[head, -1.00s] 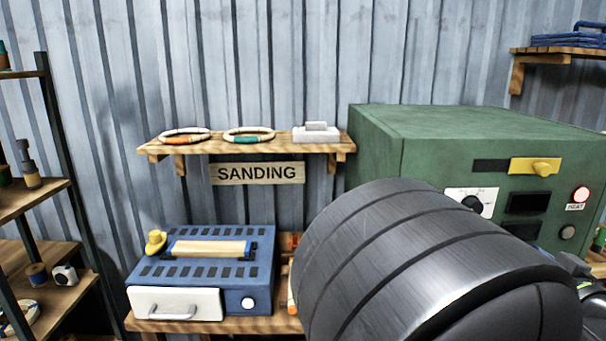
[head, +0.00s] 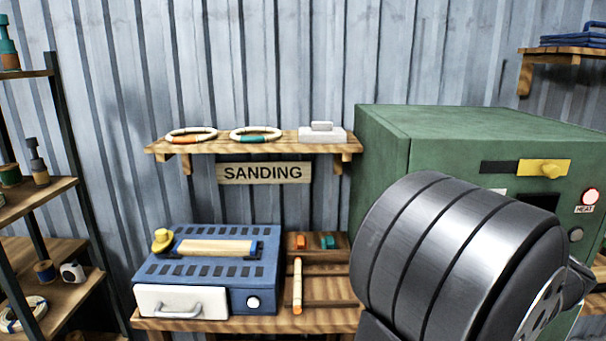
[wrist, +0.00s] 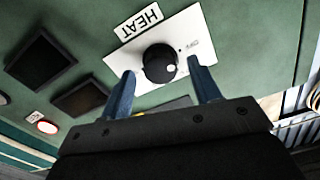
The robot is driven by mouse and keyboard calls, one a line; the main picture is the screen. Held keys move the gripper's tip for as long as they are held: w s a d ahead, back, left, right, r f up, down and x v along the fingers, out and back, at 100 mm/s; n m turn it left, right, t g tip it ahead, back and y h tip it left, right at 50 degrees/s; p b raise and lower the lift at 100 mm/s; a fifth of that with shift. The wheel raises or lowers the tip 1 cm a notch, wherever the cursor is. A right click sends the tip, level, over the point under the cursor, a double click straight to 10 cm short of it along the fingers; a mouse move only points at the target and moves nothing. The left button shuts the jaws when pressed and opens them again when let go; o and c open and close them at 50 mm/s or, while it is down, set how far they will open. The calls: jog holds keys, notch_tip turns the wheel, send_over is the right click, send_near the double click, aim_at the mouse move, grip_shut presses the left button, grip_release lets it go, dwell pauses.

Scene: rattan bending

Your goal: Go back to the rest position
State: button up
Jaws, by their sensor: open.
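My gripper (wrist: 165,92) shows in the wrist view, its two blue fingers apart. In that picture the fingers lie on either side of the black round knob (wrist: 159,63) on the white dial plate (wrist: 189,43) marked HEAT. I cannot tell whether they touch the knob or stand back from it. The dial belongs to a green heater box (head: 470,125) at the right in the head view. In the head view my dark arm link covers most of the box's front, and my gripper is hidden.
A blue sanding machine (head: 213,268) stands on the wooden bench at centre left, a rattan stick (head: 297,285) to its right. A wall shelf (head: 255,148) above holds two rings and a grey block (head: 322,133). A rack (head: 40,200) stands at the far left.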

jog(key=shift+w+m, duration=0.25)
jog(key=shift+m, duration=2.65)
jog(key=shift+w+m, duration=0.3)
jog(key=shift+m, duration=2.6)
jog(key=shift+w+m, duration=0.25)
jog(key=shift+m, duration=2.65)
jog(key=shift+o, duration=0.4)
